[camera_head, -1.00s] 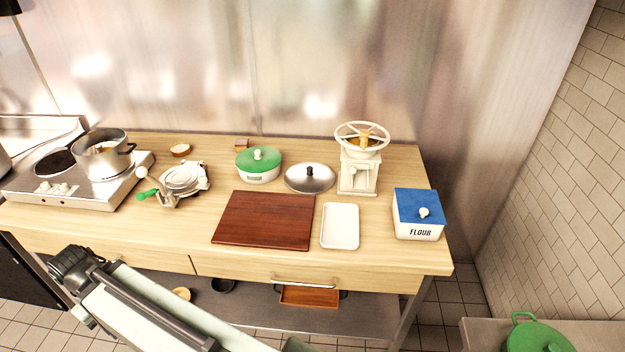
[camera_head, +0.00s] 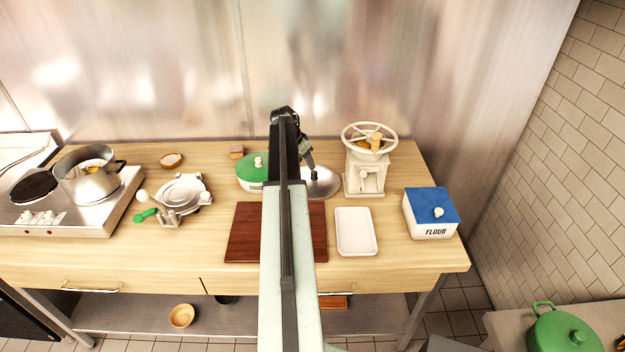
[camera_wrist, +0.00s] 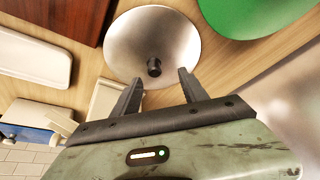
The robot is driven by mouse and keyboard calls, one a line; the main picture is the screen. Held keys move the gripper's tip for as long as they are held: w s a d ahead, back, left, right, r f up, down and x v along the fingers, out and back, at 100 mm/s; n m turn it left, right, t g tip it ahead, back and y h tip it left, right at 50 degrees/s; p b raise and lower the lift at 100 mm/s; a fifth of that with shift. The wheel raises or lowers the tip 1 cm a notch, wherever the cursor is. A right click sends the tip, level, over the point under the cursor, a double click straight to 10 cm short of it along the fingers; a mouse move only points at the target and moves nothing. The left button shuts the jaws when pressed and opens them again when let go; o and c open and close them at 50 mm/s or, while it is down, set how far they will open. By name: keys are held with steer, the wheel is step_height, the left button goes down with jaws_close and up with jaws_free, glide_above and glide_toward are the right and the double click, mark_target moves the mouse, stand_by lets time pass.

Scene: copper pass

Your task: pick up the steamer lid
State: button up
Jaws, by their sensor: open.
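The steamer lid (camera_head: 329,184) is a shiny silver dome with a black knob, lying on the wooden counter behind the cutting board. My arm hides its left part in the head view. My gripper (camera_head: 312,172) is over the lid, close to the knob. In the wrist view my gripper (camera_wrist: 158,84) is open and empty. The knob lies just beyond the gap between the fingertips; I cannot tell whether they touch the lid.
The green-lidded pot (camera_head: 250,180) stands close left of the lid, and the cream grinder (camera_head: 365,176) close right. The red-brown cutting board (camera_head: 245,232) and white tray (camera_head: 356,232) lie in front. A blue-lidded flour box (camera_head: 431,213) stands further right.

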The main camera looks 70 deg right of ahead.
mark_target(313, 172)
steer(key=shift+s+d+f+b, duration=0.1)
steer(key=shift+f+b, duration=0.3)
steer(key=shift+b, duration=0.1)
steer(key=shift+b+x, duration=0.9)
steer(key=shift+x, duration=0.15)
steer(key=shift+s+d+r, duration=0.1)
steer(key=shift+s, duration=0.15)
steer(key=shift+s+f, duration=0.1)
steer(key=shift+f, duration=0.15)
steer(key=b+x, duration=0.4)
steer(key=x, duration=0.1)
steer(key=shift+s+b, duration=0.3)
steer(key=shift+b, duration=0.1)
steer(key=shift+r, duration=0.25)
jaws_close()
